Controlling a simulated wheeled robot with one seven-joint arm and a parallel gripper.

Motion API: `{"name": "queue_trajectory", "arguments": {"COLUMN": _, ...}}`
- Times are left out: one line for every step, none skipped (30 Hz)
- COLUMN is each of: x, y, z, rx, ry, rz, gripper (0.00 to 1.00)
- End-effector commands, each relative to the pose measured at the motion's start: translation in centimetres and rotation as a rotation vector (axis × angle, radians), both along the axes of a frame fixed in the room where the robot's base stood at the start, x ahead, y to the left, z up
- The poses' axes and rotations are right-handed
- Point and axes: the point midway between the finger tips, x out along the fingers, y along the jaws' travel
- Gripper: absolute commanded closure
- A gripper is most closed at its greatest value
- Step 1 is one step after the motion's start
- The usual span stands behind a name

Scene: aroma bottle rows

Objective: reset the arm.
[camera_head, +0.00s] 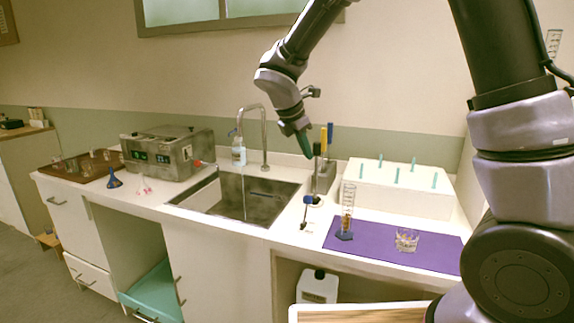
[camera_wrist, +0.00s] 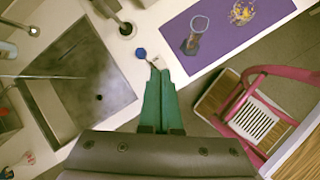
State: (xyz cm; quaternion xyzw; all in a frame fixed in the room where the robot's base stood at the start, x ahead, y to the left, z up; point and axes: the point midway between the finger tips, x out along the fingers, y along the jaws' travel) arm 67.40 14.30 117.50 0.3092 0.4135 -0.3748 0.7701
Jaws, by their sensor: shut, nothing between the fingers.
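My gripper (camera_head: 307,150) hangs from my raised arm above the counter, in front of the back wall, and points down. Its green fingers are together with nothing between them. In the wrist view my gripper (camera_wrist: 157,70) also shows shut and empty, its fingertips over the counter's front part, near a small blue-topped item (camera_wrist: 140,53). That item (camera_head: 308,199) stands on the counter left of the purple mat in the head view. The gripper appears clear of everything around it.
A sink (camera_head: 262,197) with a tall faucet lies left of my gripper. A white rack (camera_head: 385,200) with teal pegs stands right. A purple mat (camera_head: 375,255) holds a graduated cylinder (camera_head: 347,208) and a glass (camera_head: 407,240). A pink chair (camera_wrist: 233,90) stands below the counter edge.

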Motion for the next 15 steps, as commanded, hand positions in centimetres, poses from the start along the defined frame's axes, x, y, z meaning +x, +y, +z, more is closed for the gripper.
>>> {"name": "queue_trajectory", "arguments": {"x": -0.6, "y": -2.6, "z": 2.1, "rx": 0.087, "ry": -0.028, "rz": -0.138, "gripper": 1.0}}
{"name": "queue_trajectory", "arguments": {"x": -1.1, "y": -4.0, "z": 3.0, "rx": 0.139, "ry": -0.041, "rz": -0.222, "gripper": 1.0}}
{"name": "queue_trajectory", "arguments": {"x": -1.9, "y": -5.6, "z": 4.1, "rx": 0.208, "ry": -0.06, "rz": -0.334, "gripper": 1.0}}
{"name": "queue_trajectory", "arguments": {"x": -2.5, "y": -6.7, "z": 4.9, "rx": 0.26, "ry": -0.073, "rz": -0.417, "gripper": 1.0}}
{"name": "queue_trajectory", "arguments": {"x": -3.2, "y": -7.9, "z": 5.7, "rx": 0.31, "ry": -0.087, "rz": -0.5, "gripper": 1.0}}
{"name": "queue_trajectory", "arguments": {"x": -4.1, "y": -9.3, "z": 6.7, "rx": 0.376, "ry": -0.107, "rz": -0.609, "gripper": 1.0}}
{"name": "queue_trajectory", "arguments": {"x": -4.8, "y": -10.3, "z": 7.4, "rx": 0.426, "ry": -0.12, "rz": -0.692, "gripper": 1.0}}
{"name": "queue_trajectory", "arguments": {"x": -5.6, "y": -11.3, "z": 8.1, "rx": 0.477, "ry": -0.133, "rz": -0.774, "gripper": 1.0}}
{"name": "queue_trajectory", "arguments": {"x": -6.7, "y": -12.5, "z": 8.9, "rx": 0.543, "ry": -0.151, "rz": -0.882, "gripper": 1.0}}
{"name": "queue_trajectory", "arguments": {"x": -7.5, "y": -13.3, "z": 9.5, "rx": 0.593, "ry": -0.165, "rz": -0.963, "gripper": 1.0}}
{"name": "queue_trajectory", "arguments": {"x": -8.3, "y": -14.1, "z": 10.1, "rx": 0.643, "ry": -0.177, "rz": -1.042, "gripper": 1.0}}
{"name": "queue_trajectory", "arguments": {"x": -9.4, "y": -15.1, "z": 10.8, "rx": 0.711, "ry": -0.194, "rz": -1.148, "gripper": 1.0}}
{"name": "queue_trajectory", "arguments": {"x": -10.3, "y": -15.8, "z": 11.3, "rx": 0.762, "ry": -0.206, "rz": -1.228, "gripper": 1.0}}
{"name": "queue_trajectory", "arguments": {"x": -11.2, "y": -16.4, "z": 11.8, "rx": 0.813, "ry": -0.218, "rz": -1.306, "gripper": 1.0}}
{"name": "queue_trajectory", "arguments": {"x": -12.3, "y": -17.1, "z": 12.4, "rx": 0.881, "ry": -0.233, "rz": -1.409, "gripper": 1.0}}
